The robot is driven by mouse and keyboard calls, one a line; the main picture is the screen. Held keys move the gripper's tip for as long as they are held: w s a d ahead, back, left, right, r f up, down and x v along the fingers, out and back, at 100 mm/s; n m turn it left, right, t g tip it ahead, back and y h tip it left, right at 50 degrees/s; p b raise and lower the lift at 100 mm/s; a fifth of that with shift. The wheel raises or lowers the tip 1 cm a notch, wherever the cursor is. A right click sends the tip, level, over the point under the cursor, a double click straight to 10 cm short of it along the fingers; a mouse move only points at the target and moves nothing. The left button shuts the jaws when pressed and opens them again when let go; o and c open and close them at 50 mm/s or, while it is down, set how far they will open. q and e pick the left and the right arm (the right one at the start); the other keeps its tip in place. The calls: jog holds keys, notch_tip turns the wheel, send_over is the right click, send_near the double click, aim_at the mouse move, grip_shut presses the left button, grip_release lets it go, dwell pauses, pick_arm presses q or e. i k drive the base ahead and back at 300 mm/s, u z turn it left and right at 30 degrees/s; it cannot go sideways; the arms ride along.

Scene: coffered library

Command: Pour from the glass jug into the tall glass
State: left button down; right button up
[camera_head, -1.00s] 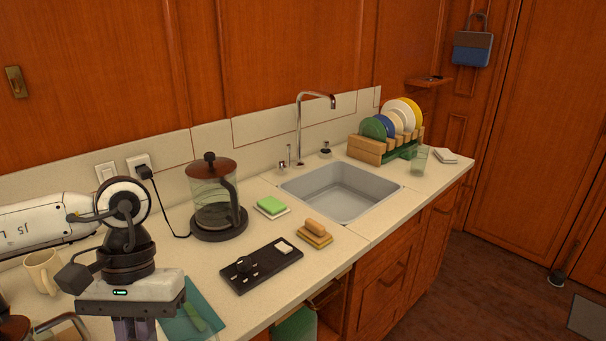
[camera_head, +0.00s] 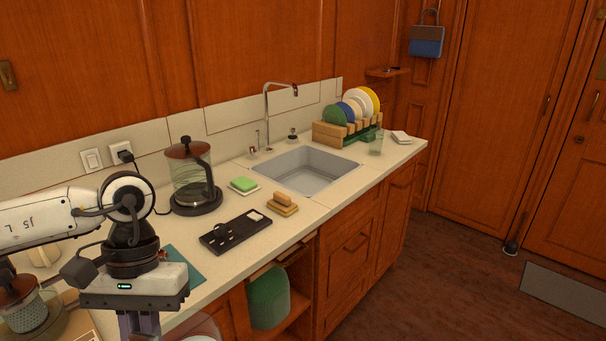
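A lidded glass vessel with a handle (camera_head: 191,172) stands on a black base on the counter, left of the sink. Another glass vessel with a brown lid (camera_head: 24,314) is at the lower left, cut by the frame edge. I cannot tell which is the jug. A clear glass (camera_head: 376,146) stands upright by the dish rack, beyond the sink; I cannot tell whether it is the tall glass. My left gripper (camera_head: 140,326) points down at the counter's front edge; its fingertips are cut off below. My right gripper is not in view.
The sink (camera_head: 306,170) and tap (camera_head: 267,115) are mid-counter, with a dish rack (camera_head: 349,131) behind. A black panel (camera_head: 236,231), green sponge (camera_head: 243,184) and brush (camera_head: 283,201) lie in front. A transparent round rim (camera_head: 203,329) shows at the bottom. Open floor is at right.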

aim_at(377, 131)
jog(key=z, duration=0.55)
jog(key=i, duration=0.55)
jog(key=z, duration=1.3)
jog(key=i, duration=2.2)
jog(key=u, duration=1.1)
jog(key=i, duration=0.75)
jog(key=u, duration=0.65)
